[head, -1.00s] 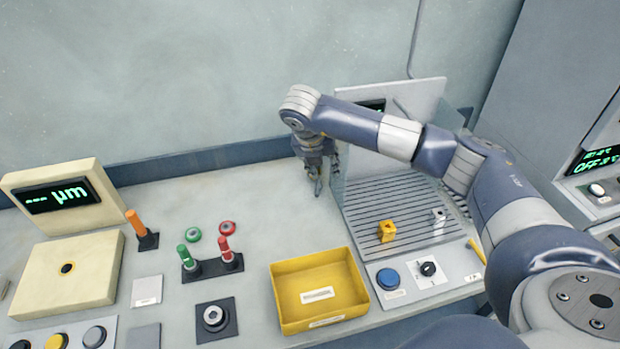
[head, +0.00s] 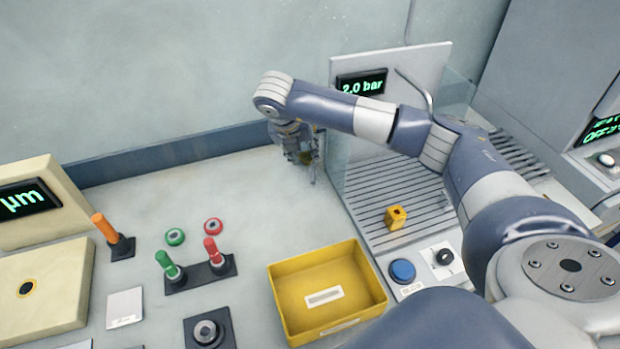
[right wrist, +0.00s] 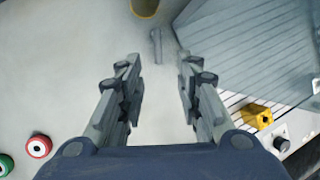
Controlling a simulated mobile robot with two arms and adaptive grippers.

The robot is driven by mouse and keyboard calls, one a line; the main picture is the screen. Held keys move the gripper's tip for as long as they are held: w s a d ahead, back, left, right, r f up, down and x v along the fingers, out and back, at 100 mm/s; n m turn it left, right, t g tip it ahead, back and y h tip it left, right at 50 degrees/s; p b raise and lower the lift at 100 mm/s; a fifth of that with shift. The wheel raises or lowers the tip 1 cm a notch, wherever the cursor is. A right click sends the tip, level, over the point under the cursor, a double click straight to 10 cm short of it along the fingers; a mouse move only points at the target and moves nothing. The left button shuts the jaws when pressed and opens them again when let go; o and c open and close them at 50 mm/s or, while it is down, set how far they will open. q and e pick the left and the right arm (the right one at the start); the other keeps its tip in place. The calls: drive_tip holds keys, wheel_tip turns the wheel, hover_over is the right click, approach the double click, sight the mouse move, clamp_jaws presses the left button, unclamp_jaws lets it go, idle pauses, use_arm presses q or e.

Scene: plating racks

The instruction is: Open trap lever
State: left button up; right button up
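I cannot pick out for sure which part is the trap lever. In the right wrist view a short grey bar (right wrist: 156,46) stands out from the bench just ahead of my fingertips, near a yellow round part (right wrist: 145,6) cut off by the top edge. My right gripper (right wrist: 158,68) is open, its two fingers apart with nothing between them. In the head view the right gripper (head: 305,165) is over the bench, left of the clear panel of the grated station, with a bit of yellow beside it. My left gripper is not in view.
The grated station (head: 365,205) holds a yellow block (head: 395,217) and has a "2.0 bar" display (head: 361,86). A yellow bin (head: 283,315) stands in front. Green (head: 170,267) and red (head: 214,251) levers and an orange lever (head: 106,228) stand left. Bench behind them is clear.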

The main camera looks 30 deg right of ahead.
sight(312, 174)
drive_tip(key=x, duration=0.3)
drive_tip(key=p+x, duration=0.1)
drive_tip(key=x, duration=0.3)
drive_tip(key=p+x, duration=0.1)
drive_tip(key=x, duration=0.3)
drive_tip(key=shift+a+f, duration=0.25)
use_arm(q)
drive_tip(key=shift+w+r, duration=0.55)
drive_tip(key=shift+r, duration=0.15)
use_arm(e)
drive_tip(key=shift+d+f, duration=0.2)
drive_tip(key=shift+f, duration=0.4)
drive_tip(key=shift+c, duration=0.2)
clamp_jaws()
